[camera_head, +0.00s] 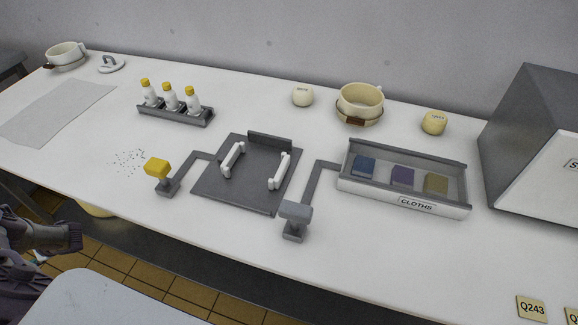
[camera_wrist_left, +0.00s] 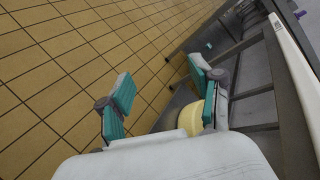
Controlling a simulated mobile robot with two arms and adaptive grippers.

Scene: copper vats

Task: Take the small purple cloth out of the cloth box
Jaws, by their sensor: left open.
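The cloth box (camera_head: 358,186) is a shallow open grey tray labelled CLOTHS, at the right of the table in the head view. In it lie a blue cloth (camera_head: 364,165) at the left, the small purple cloth (camera_head: 402,176) in the middle and a yellow cloth (camera_head: 436,183) at the right. My left gripper (camera_wrist_left: 160,100) is open and empty in the left wrist view, beside the table edge above the tiled floor. It is far from the box. My right gripper is in neither view.
A grey post with a block (camera_head: 295,213) stands left of the box, and a grey plate (camera_head: 233,192) with white handles lies further left. A large grey case (camera_head: 530,110) stands to the right. A yellow-capped bottle rack (camera_head: 175,116) is at the back left. The front right tabletop is mostly clear.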

